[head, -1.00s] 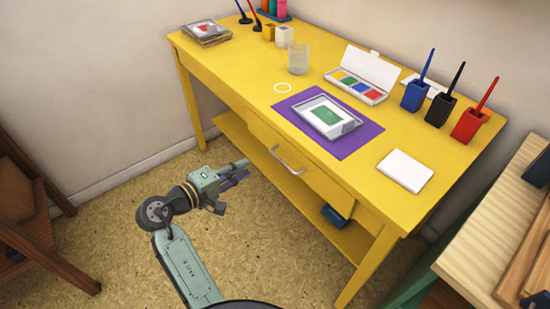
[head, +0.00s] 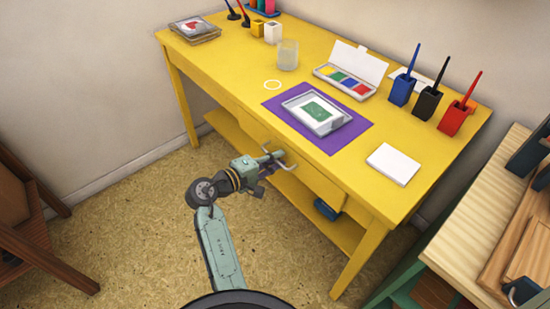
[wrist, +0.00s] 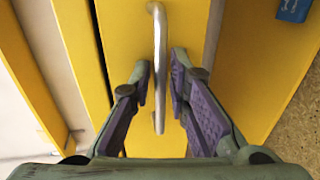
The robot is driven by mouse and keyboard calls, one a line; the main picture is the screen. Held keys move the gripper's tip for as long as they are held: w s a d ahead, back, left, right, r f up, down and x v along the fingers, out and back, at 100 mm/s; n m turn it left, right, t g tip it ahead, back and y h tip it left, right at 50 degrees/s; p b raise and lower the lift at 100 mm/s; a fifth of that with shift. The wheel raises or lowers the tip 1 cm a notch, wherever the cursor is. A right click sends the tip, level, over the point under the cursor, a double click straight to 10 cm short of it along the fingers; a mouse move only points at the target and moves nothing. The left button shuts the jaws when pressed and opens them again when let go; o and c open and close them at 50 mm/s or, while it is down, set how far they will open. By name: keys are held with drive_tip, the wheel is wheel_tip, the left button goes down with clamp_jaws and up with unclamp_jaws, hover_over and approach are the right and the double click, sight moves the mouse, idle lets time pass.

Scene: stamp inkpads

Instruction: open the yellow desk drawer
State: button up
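The yellow desk drawer (head: 310,182) is in the front of the yellow desk (head: 225,80), below the purple mat. Its silver bar handle (wrist: 158,65) runs between the two purple-padded fingers of my gripper (wrist: 160,85) in the wrist view. The fingers are open, one on each side of the handle, with a gap visible on the right side and a narrow one on the left. In the head view my gripper (head: 272,164) is at the handle and partly hides it. The drawer appears shut.
A purple mat (head: 350,133) with a white tray (head: 330,125) lies on the desktop above the drawer. A blue object (head: 326,209) sits on the lower shelf. A wooden bench (head: 470,235) stands at the right and a brown chair (head: 30,235) at the left. Floor in front is clear.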

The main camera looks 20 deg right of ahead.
drive_tip(key=shift+c, duration=0.5)
clamp_jaws()
